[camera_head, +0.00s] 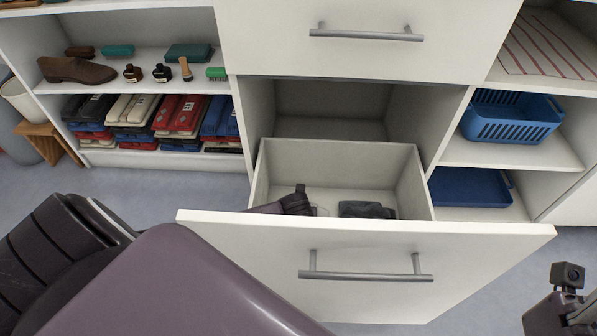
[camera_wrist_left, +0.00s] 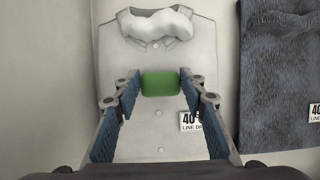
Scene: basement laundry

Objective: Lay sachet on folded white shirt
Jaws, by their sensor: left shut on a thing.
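In the left wrist view a folded white shirt (camera_wrist_left: 120,62) with collar and buttons lies flat, bearing a white tag (camera_wrist_left: 191,121). A small green block-like thing, which I take for the sachet (camera_wrist_left: 160,84), is held between the tips of my left gripper (camera_wrist_left: 160,96), over the shirt's front. Any gap between it and the shirt cannot be judged. A white lumpy shape (camera_wrist_left: 158,22) lies at the collar. In the head view my left gripper (camera_head: 298,202) reaches into the open drawer (camera_head: 345,152); the sachet is hidden there. My right gripper (camera_head: 564,306) is partly in view at lower right, fingertips unseen.
A dark folded garment (camera_wrist_left: 277,85) lies right of the shirt; it also shows in the drawer (camera_head: 366,210). The drawer front (camera_head: 370,250) stands pulled out, with walls around. Shelves hold shoe-care things and folded clothes left, a blue basket (camera_head: 511,118) and blue tray (camera_head: 470,187) right.

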